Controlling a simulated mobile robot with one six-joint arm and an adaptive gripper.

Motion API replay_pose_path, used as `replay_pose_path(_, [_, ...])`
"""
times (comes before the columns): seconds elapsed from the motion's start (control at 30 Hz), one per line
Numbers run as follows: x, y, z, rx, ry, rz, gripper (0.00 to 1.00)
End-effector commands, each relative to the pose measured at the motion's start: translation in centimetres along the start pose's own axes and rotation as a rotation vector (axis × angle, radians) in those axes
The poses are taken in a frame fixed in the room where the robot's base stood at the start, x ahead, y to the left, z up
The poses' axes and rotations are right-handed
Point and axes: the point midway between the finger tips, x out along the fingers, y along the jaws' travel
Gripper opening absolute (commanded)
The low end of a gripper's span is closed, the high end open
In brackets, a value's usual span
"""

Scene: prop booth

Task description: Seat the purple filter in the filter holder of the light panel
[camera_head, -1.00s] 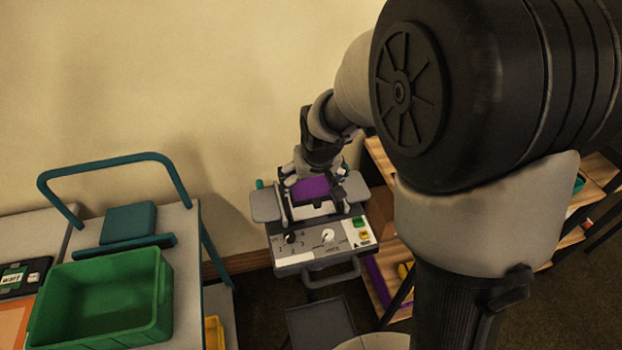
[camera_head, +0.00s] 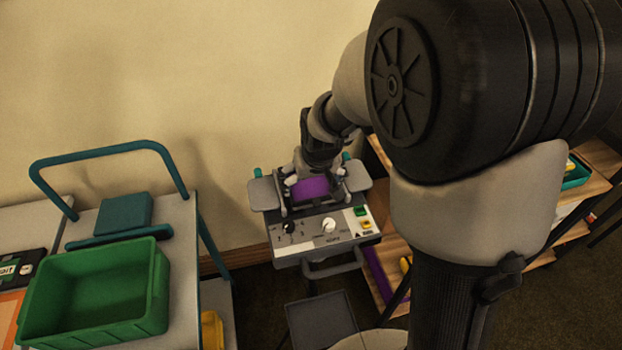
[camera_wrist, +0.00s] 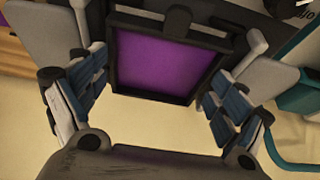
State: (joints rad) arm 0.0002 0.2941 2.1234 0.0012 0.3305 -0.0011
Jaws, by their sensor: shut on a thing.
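The purple filter (camera_head: 312,188), a purple sheet in a dark frame, is at the top of the light panel (camera_head: 290,255), over its holder area. In the wrist view the filter (camera_wrist: 165,65) lies between the two fingers of my gripper (camera_wrist: 155,85). My gripper, which also shows in the head view (camera_head: 314,178), is shut on the filter's frame at its sides. The filter holder is mostly hidden behind the filter and fingers, so I cannot tell whether the frame is fully down in it.
The panel has a white knob (camera_head: 328,225), a dark knob and a green button (camera_head: 361,211). A grey flap stands out at each side. A green crate (camera_head: 95,329) is on a cart at left; wooden shelves (camera_head: 580,200) stand at right. The wall is close behind.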

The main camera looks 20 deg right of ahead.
Motion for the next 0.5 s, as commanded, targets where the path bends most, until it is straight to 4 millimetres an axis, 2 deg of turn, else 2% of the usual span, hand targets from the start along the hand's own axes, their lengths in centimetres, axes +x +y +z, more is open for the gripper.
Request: replay_pose_path(0.5, [0.78, 0.0, 0.32, 0.0, 0.0, 0.0, 0.67])
